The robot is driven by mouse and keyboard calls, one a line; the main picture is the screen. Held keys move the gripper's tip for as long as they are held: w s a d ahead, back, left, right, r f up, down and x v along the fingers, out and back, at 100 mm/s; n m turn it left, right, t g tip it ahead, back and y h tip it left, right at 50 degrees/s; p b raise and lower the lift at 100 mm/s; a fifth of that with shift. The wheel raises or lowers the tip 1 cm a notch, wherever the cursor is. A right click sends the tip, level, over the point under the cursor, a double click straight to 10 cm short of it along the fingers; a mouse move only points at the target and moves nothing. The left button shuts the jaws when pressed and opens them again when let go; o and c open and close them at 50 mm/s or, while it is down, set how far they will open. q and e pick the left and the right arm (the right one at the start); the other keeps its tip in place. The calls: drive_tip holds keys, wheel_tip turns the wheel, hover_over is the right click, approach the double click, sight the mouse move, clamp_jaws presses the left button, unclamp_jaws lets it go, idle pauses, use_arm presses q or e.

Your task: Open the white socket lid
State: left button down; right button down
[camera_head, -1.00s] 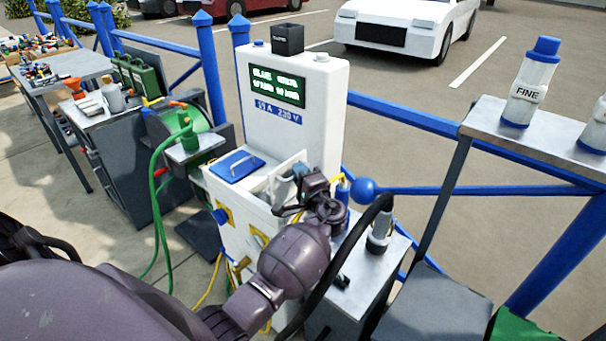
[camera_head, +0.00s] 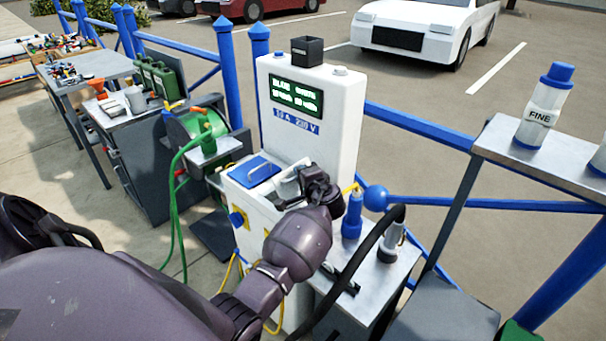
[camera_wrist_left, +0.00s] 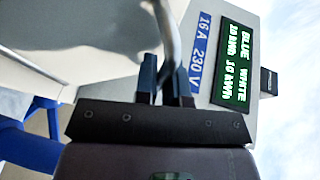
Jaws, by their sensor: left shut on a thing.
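The white charging pedestal (camera_head: 310,120) stands in the middle, with a green display and a "16 A 230 V" label. On its ledge, the blue lid (camera_head: 256,170) lies flat with its handle on top. Beside it the white lid (camera_head: 284,182) looks tilted up, partly hidden by my left gripper (camera_head: 306,186). In the left wrist view, the fingers of my left gripper (camera_wrist_left: 165,88) are shut on a grey metal bar handle (camera_wrist_left: 168,42), beside a pale panel. The socket under the white lid is hidden. My right gripper is not in view.
A blue cylinder (camera_head: 353,216) and a grey plug (camera_head: 391,242) with a thick black cable stand on the side shelf (camera_head: 372,272). A blue ball-ended bar (camera_head: 376,198) is close to the right. A green cable reel (camera_head: 200,135) stands left.

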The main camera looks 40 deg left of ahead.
use_arm(q)
drive_tip(key=c, duration=1.2)
unclamp_jaws()
drive_tip(key=shift+c, duration=0.2)
drive_tip(key=v, duration=1)
drive_tip(key=shift+d, duration=0.3)
drive_tip(key=shift+r, duration=0.2)
